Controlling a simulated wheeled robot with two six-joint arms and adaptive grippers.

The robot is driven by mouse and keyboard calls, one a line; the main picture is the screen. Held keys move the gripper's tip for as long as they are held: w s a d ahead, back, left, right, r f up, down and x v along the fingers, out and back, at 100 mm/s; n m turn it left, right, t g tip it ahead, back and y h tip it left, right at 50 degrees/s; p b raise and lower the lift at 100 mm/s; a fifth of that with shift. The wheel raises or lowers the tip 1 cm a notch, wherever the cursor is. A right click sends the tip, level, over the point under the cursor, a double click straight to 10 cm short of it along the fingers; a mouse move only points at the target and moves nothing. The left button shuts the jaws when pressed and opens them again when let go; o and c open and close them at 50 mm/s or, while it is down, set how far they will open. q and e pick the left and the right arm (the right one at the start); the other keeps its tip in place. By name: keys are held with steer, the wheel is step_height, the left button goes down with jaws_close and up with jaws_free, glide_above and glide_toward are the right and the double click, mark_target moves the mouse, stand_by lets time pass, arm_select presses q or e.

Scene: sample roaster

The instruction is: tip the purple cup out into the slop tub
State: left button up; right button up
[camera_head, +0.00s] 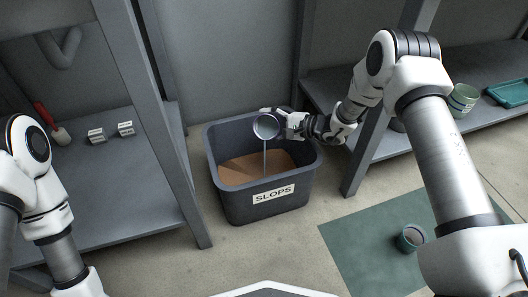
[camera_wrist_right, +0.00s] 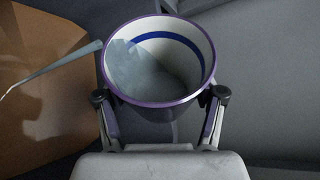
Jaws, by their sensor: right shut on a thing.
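The purple cup (camera_head: 264,127) is tilted over the slop tub (camera_head: 233,200), a dark grey bin labelled SLOPS. A thin pale stream (camera_head: 265,160) falls from the cup into the tub, where a brown surface shows. In the right wrist view the cup (camera_wrist_right: 154,103) has a purple rim and a blue band inside. Greyish liquid lies in it and runs out over the left lip. My right gripper (camera_head: 279,121) is shut on the cup, one finger on each side. My left arm shows at the left edge, but its gripper is out of view.
A grey shelf (camera_head: 110,195) with two small label cards and a red-handled tool stands left. On the right shelf are a striped pale green cup (camera_head: 463,99) and a teal tray (camera_head: 509,93). A small pot (camera_head: 411,238) stands on a green floor mat (camera_head: 355,235).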

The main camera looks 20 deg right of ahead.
arm_select(q)
steer(key=shift+r, duration=0.1)
arm_select(e)
steer(key=shift+s+r+n+t, duration=0.15)
steer(key=shift+r+n+t, duration=0.35)
steer(key=shift+n, duration=0.3)
stand_by(0.8)
arm_select(q)
steer(key=shift+w+f+b, duration=0.1)
steer(key=shift+f+b, duration=0.25)
steer(key=shift+f, duration=0.1)
arm_select(e)
steer(key=shift+s+a+r+n+t, duration=0.35)
steer(key=shift+s+n+t, duration=0.05)
steer(key=shift+s+n, duration=0.25)
arm_select(q)
steer(key=shift+w+f+b, duration=0.15)
steer(key=shift+f+b, duration=0.3)
arm_select(e)
steer(key=shift+s+a+r+n, duration=0.1)
steer(key=shift+s+r+n, duration=0.1)
steer(key=shift+n, duration=0.25)
